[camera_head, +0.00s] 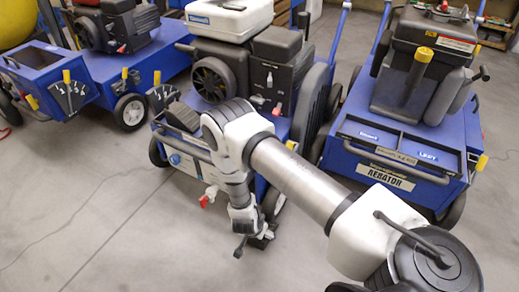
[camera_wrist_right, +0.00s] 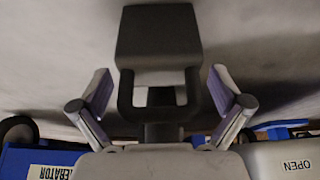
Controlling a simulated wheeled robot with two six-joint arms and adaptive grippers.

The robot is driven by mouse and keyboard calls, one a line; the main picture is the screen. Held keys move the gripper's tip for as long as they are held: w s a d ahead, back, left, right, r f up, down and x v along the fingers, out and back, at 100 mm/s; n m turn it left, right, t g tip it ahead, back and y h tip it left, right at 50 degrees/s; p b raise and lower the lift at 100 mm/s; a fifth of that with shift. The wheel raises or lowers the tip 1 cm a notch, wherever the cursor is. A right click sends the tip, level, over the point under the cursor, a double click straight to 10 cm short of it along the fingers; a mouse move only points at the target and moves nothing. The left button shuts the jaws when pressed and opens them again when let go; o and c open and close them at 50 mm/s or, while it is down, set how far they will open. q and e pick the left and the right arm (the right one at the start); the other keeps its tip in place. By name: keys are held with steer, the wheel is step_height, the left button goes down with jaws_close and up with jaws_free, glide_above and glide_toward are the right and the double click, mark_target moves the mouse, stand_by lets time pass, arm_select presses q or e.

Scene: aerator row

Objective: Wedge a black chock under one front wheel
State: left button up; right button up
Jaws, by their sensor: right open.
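A black chock (camera_wrist_right: 158,35) with a loop handle shows in the right wrist view. My right gripper (camera_wrist_right: 163,88) is open, with one finger on each side of the handle and visible gaps between. In the head view my right gripper (camera_head: 250,238) is low by the floor at the front right corner of the middle blue machine (camera_head: 184,158). A dark shape beside its fingers, likely the chock, is small there. The machine's right front wheel (camera_head: 274,206) is just behind the gripper, partly hidden; whether the chock touches it I cannot tell. Its left front wheel (camera_head: 157,151) is visible. My left gripper is out of view.
Another blue machine (camera_head: 428,188) stands close on the right, labelled as an aerator. A third blue machine (camera_head: 90,75) stands on the left. The grey floor (camera_head: 95,225) in front is mostly clear. A red-handled valve (camera_head: 207,198) sticks out low from the middle machine.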

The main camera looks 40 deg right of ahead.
steer(key=v, duration=1.2)
step_height(320, 180, up, 7)
steer(key=p, duration=0.7)
